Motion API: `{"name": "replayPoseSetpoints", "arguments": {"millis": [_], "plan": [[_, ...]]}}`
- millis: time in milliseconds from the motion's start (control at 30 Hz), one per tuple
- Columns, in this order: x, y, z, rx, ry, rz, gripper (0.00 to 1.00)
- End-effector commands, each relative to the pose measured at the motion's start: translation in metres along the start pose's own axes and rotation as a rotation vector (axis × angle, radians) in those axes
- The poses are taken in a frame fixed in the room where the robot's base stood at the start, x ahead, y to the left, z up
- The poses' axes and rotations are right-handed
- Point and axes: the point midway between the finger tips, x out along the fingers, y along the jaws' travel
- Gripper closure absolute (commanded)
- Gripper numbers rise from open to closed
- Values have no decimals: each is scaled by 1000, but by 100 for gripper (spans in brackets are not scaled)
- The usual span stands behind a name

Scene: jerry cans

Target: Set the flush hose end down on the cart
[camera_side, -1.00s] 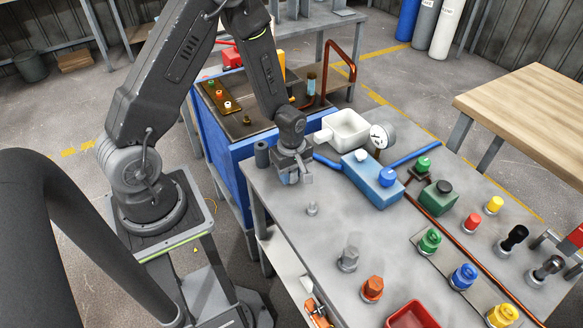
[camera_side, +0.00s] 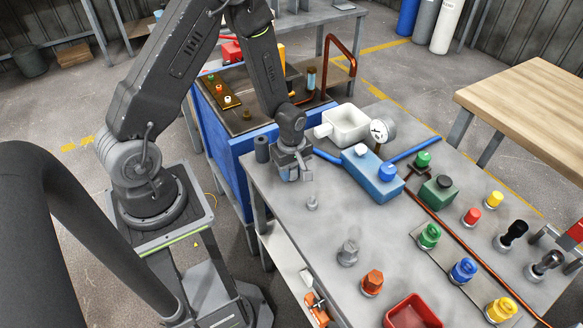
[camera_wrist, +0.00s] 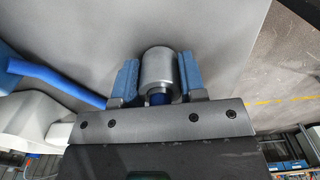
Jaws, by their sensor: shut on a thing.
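My gripper (camera_side: 291,175) is low over the near left corner of the grey metal top (camera_side: 320,245), apparently the cart. In the wrist view, my gripper (camera_wrist: 157,78) has its blue finger pads on both sides of a silver cylindrical fitting, the hose end (camera_wrist: 157,66), with a dark blue part below it. My gripper is shut on it. A blue hose (camera_wrist: 60,82) runs past the left finger; its joint with the fitting is hidden. In the side view, a blue hose (camera_side: 326,156) shows right of my gripper. I cannot tell whether the fitting touches the surface.
Coloured caps and a red bin (camera_side: 412,312) are farther along. A blue-sided bench (camera_side: 228,145) adjoins behind.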

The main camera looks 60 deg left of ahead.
Motion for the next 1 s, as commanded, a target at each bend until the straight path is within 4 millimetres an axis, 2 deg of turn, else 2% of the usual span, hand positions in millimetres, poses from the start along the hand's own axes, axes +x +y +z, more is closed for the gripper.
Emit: {"name": "replayPoseSetpoints", "arguments": {"millis": [200,233,533,833,1000], "plan": [[4,0,0,0,0,1,100],[5,0,0,0,0,1,61],[4,0,0,0,0,1,32],[1,0,0,0,0,1,32],[-18,1,0,0,1,4,32]]}}
